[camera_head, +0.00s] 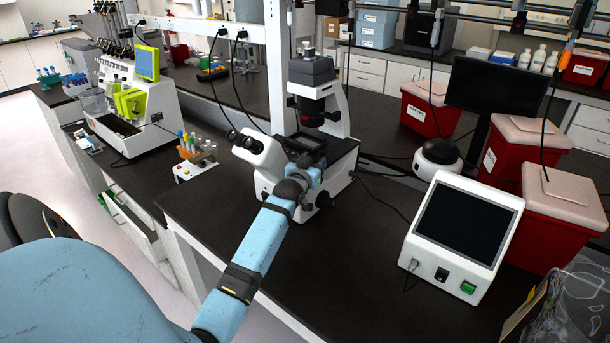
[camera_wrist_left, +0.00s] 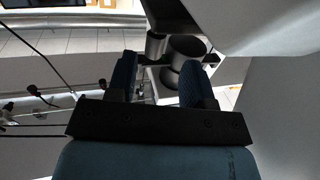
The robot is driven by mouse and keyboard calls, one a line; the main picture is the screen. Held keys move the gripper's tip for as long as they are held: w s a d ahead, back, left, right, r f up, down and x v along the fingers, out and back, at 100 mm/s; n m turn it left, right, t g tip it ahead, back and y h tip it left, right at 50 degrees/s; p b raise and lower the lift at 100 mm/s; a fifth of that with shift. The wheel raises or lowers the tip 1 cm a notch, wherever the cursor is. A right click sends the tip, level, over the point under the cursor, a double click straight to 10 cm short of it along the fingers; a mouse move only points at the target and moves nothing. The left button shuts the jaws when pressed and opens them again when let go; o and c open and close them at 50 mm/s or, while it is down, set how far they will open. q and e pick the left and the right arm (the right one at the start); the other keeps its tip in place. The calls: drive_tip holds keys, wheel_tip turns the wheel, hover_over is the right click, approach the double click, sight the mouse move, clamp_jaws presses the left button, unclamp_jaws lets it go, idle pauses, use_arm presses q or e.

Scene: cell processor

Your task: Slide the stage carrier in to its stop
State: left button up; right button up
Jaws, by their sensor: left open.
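A white and black microscope (camera_head: 262,160) stands on the dark bench in the head view. Its dark stage (camera_head: 303,142) lies under the black condenser column. I cannot tell the stage carrier apart from the stage at this size. My left gripper (camera_head: 316,174) is at the front of the stage, partly hidden by my own wrist. In the left wrist view my left gripper (camera_wrist_left: 160,78) has its two blue fingers apart. Dark round parts (camera_wrist_left: 187,47) and a metal cylinder show beyond the fingers. I cannot tell whether the fingers touch the carrier. My right gripper is not in view.
A white device with a dark screen (camera_head: 462,225) stands to the right, beside red bins (camera_head: 550,215). A small tube rack (camera_head: 196,152) is left of the microscope. Cables lie behind it. The bench front (camera_head: 350,290) is clear.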

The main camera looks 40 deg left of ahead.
use_arm(q)
drive_tip(key=v, duration=0.7)
drive_tip(key=shift+b, duration=0.4)
